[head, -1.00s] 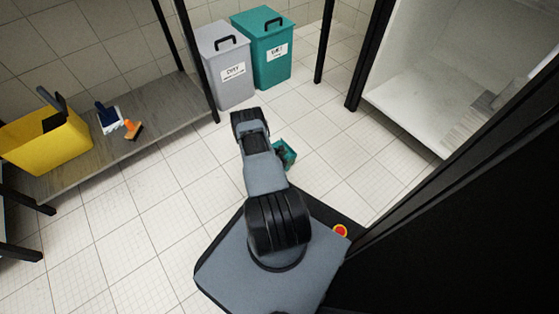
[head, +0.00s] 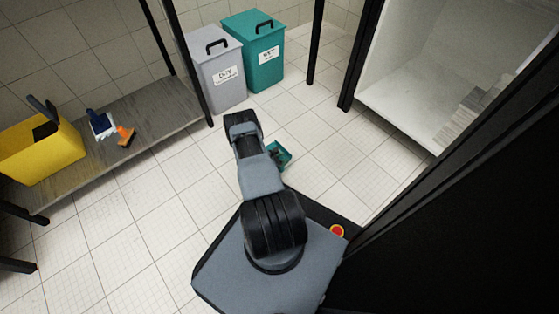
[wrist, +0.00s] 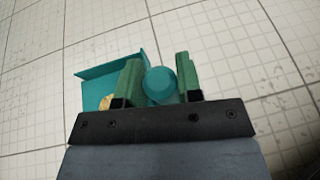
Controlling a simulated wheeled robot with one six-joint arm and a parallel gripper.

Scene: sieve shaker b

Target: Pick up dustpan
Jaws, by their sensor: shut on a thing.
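The dustpan is teal; part of it (head: 280,154) shows just right of my arm in the head view, low over the floor. In the wrist view its pan (wrist: 92,85) lies to the left, with a small yellowish thing in it. Its rounded handle (wrist: 160,86) stands between the two green fingers of my gripper (wrist: 158,75), which is shut on it. In the head view my arm hides the fingers. I cannot tell whether the dustpan touches the floor.
A grey bin (head: 216,72) and a teal bin (head: 254,52) stand at the back. A white cabinet (head: 400,100) is at right. Tiled floor lies clear between.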

